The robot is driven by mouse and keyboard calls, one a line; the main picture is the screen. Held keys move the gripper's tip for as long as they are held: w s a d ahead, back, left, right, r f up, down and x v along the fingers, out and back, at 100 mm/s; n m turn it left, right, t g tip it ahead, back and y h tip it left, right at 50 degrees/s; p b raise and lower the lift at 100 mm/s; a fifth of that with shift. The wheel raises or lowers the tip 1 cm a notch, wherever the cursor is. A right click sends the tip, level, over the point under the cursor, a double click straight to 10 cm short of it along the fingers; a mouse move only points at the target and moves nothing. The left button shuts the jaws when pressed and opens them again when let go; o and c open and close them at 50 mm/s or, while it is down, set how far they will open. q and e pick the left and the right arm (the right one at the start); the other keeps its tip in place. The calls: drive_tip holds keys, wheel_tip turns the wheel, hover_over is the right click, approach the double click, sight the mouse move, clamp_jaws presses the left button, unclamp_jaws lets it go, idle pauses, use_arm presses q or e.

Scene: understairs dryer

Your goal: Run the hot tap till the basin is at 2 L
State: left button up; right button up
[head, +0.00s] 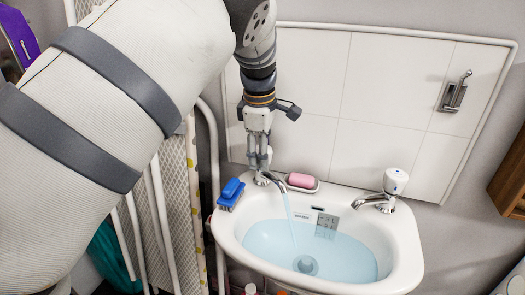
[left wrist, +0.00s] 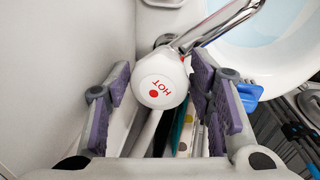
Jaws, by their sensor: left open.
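The white basin (head: 409,262) holds pale blue water (head: 340,262). A stream of water (head: 291,215) runs from the left tap's chrome spout (head: 268,180) into it. A grey marked plate (head: 327,222) is on the basin's back inner wall; its figures are too small to read. My left gripper (head: 258,160) points down over the left tap and hides its knob in the head view. In the left wrist view the white knob (left wrist: 162,82), marked HOT with a red dot, sits between the open purple-padded fingers of the gripper (left wrist: 160,100). My right gripper is out of view.
The right tap (head: 388,190) has a white knob. A pink soap (head: 301,181) lies in a dish between the taps. A blue brush (head: 230,193) lies on the left rim. White tiles stand close behind; a folded rack (head: 174,190) stands left.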

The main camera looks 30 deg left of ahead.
use_arm(q)
drive_tip(key=c, duration=0.9)
drive_tip(key=shift+r+m, duration=0.15)
drive_tip(key=shift+m, duration=0.15)
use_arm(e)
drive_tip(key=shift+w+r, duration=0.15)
use_arm(q)
drive_tip(key=shift+m+p, duration=0.3)
drive_tip(key=shift+m, duration=0.3)
drive_tip(key=m, duration=0.2)
drive_tip(key=shift+m+h, duration=0.3)
drive_tip(key=shift+h, duration=0.1)
drive_tip(key=m, duration=0.2)
drive_tip(key=shift+m+p, duration=0.3)
drive_tip(key=shift+m+h, duration=0.4)
drive_tip(key=shift+m, duration=1)
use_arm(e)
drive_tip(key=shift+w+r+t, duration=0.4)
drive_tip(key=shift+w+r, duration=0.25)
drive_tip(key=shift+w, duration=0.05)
